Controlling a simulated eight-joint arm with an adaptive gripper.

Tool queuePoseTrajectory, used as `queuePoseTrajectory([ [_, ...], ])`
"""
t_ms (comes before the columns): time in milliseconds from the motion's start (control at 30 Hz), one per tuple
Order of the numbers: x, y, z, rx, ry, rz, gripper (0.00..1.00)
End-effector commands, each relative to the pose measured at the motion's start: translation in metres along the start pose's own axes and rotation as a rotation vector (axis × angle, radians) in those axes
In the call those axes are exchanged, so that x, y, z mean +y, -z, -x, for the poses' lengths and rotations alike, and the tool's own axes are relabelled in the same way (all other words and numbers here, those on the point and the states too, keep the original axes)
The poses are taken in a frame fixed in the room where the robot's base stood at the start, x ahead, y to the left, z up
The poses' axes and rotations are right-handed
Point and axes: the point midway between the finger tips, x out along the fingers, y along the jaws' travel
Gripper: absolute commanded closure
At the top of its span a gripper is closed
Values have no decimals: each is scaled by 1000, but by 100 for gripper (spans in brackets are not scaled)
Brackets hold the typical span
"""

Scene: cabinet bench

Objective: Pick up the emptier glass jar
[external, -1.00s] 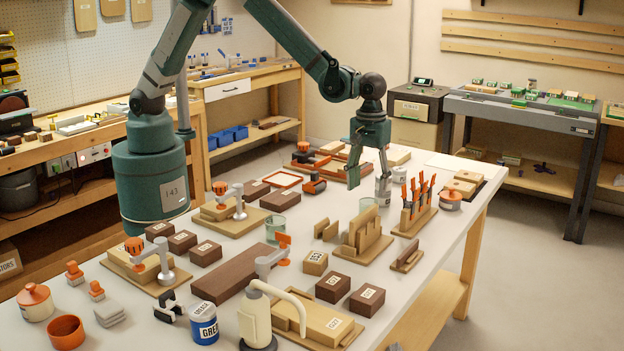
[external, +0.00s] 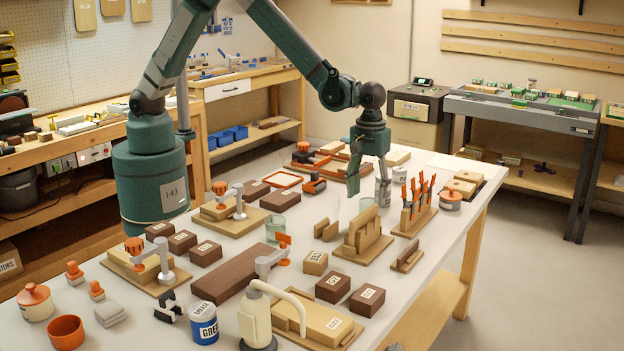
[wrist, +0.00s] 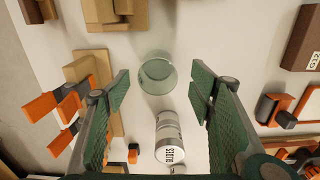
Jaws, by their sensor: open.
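One greenish glass jar (external: 367,204) stands behind the slotted wooden rack in the external view. It also shows in the wrist view (wrist: 157,74), upright, clear-walled and with no obvious contents. A second glass jar (external: 277,228) stands left of the rack, near the middle of the table; its fill is too small to tell. My gripper (external: 368,188) is open above the table near the first jar. In the wrist view, the jar lies in the gap ahead of my gripper's spread fingers (wrist: 159,85), with neither finger visibly touching it.
A grey labelled can (wrist: 168,138) stands close beside the first jar, also between the fingers in the wrist view. The wooden rack (external: 363,238) and the orange-handled tool block (external: 415,215) are nearby. Brown labelled blocks (external: 333,288) stand toward the front.

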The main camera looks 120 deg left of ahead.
Motion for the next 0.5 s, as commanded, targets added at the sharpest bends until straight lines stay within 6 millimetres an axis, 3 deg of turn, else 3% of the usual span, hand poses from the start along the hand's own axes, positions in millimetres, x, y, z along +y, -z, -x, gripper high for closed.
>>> queuePoseTrajectory([
  [233,1,1,-9,0,0,0,46],
  [500,4,4,-38,0,0,0,46],
])
